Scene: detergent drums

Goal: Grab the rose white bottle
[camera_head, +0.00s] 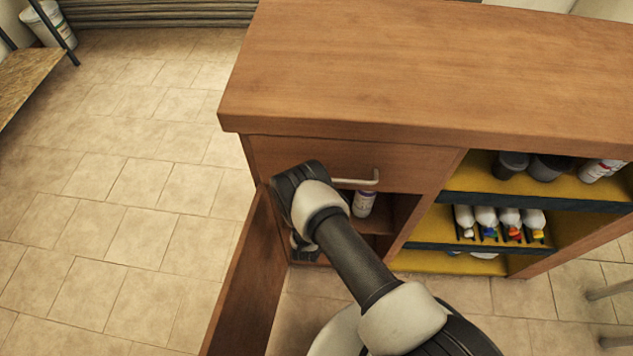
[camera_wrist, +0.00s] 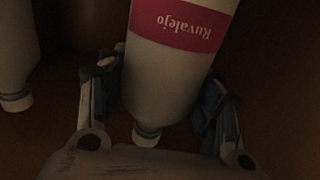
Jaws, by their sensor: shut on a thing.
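A white bottle with a rose label (camera_wrist: 165,70) is in the middle of the wrist view, its print upside down and its cap towards me. My gripper (camera_wrist: 161,82) is shut on it, one finger on each side. A second white bottle (camera_wrist: 15,60) stands at the left edge of the wrist view, apart from my fingers. In the head view my gripper (camera_head: 305,247) is low inside the open cupboard, mostly hidden by my arm. A white bottle with a purplish label (camera_head: 363,204) shows in the cupboard beside my arm; I cannot tell which bottle it is.
The open cupboard door (camera_head: 245,285) stands close to the left of my arm. A drawer with a metal handle (camera_head: 357,181) is above the opening. Yellow shelves (camera_head: 480,179) with bottles and dark pots are on the right. The tiled floor (camera_head: 130,235) at left is clear.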

